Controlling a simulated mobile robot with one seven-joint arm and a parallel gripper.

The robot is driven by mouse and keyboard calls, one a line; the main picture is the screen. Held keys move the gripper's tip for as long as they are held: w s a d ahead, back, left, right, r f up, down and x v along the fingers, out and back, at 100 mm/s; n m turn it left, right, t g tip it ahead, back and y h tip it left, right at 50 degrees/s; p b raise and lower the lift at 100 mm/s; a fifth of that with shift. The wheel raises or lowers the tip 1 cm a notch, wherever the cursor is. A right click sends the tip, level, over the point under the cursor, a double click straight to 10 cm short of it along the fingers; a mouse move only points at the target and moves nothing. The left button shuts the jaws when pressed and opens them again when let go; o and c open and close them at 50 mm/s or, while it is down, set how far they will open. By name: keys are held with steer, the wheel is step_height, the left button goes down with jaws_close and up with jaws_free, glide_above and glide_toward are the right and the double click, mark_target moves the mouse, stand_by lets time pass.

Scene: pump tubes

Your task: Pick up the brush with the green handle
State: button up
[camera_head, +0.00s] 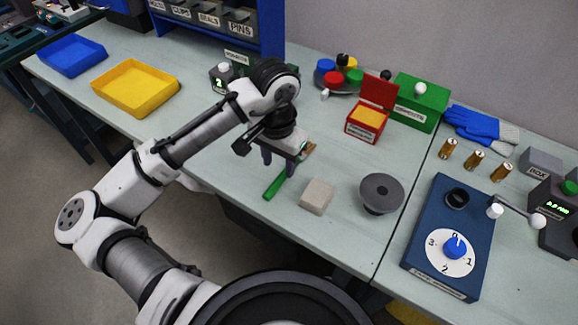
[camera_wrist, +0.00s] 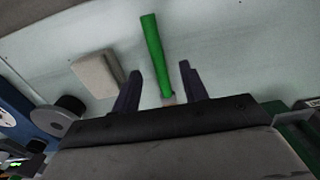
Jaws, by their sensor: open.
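The brush has a green handle (camera_head: 275,186) that lies on the table and points toward the front edge. Its brown head (camera_head: 309,150) shows partly beside my gripper in the head view. My gripper (camera_head: 279,167) is over the brush, pointing down. In the wrist view the green handle (camera_wrist: 153,52) runs up from between the two dark fingers of my gripper (camera_wrist: 159,85). The fingers are apart, one on each side of the brush, with gaps to both sides. The brush head is hidden behind the gripper body in the wrist view.
A beige block (camera_head: 317,196) lies just right of the brush, and a grey round disc (camera_head: 381,193) stands farther right. A red box (camera_head: 369,122) and a green box (camera_head: 420,102) stand behind. A blue dial unit (camera_head: 450,238) is at right. The table left of the brush is clear.

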mark_target(282, 175)
steer(key=shift+w+d+f+p, duration=0.15)
steer(key=shift+f+p, duration=0.1)
steer(key=shift+f, duration=0.8)
steer(key=shift+w+d+f+p, duration=0.1)
steer(key=shift+d+f+p, duration=0.1)
steer(key=shift+f, duration=0.85)
steer(key=shift+c, duration=0.2)
jaws_close()
